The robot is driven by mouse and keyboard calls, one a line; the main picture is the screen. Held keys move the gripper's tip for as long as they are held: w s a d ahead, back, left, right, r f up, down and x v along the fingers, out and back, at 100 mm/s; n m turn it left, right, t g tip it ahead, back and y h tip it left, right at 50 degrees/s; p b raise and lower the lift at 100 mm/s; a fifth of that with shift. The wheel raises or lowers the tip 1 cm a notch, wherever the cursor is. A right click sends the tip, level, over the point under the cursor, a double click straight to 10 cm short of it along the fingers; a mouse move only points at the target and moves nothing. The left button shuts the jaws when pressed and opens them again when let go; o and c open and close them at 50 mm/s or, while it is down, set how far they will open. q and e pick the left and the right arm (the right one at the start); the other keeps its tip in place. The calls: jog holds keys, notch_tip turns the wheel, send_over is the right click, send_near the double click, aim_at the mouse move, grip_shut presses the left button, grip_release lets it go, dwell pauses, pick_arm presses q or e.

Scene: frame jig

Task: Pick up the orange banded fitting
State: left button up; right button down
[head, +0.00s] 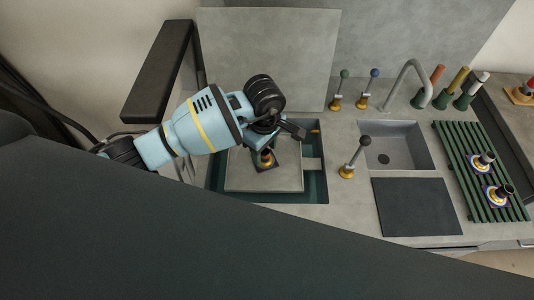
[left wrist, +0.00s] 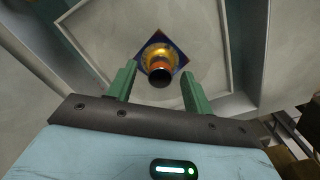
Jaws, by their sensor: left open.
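The orange banded fitting (left wrist: 159,66) stands on a dark blue square plate in the left wrist view, its dark end pointing toward the camera. In the head view the fitting (head: 266,157) is partly hidden by my left gripper. It sits on a grey panel (head: 240,178) set in a dark green tray. My left gripper (left wrist: 157,82) is open, with its two green fingers to either side of and short of the fitting. In the head view the left gripper (head: 272,142) is above the fitting. My right gripper is not in view.
A sink (head: 397,147) with a curved tap and a dark mat (head: 416,207) lie to the right. A green slatted rack (head: 466,160) holds two similar fittings. Knobbed levers (head: 352,160) stand on the counter. A dark surface fills the lower left foreground.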

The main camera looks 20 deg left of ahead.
pick_arm(q)
jog(key=shift+s+f, duration=0.1)
jog(key=shift+f, duration=0.75)
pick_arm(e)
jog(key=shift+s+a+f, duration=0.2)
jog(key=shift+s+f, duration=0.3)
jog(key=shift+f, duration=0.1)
pick_arm(q)
jog(key=shift+r, duration=0.1)
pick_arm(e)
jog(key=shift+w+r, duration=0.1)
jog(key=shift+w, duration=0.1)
pick_arm(q)
grip_shut()
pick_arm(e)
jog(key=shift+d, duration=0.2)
pick_arm(q)
jog(key=shift+r, duration=0.1)
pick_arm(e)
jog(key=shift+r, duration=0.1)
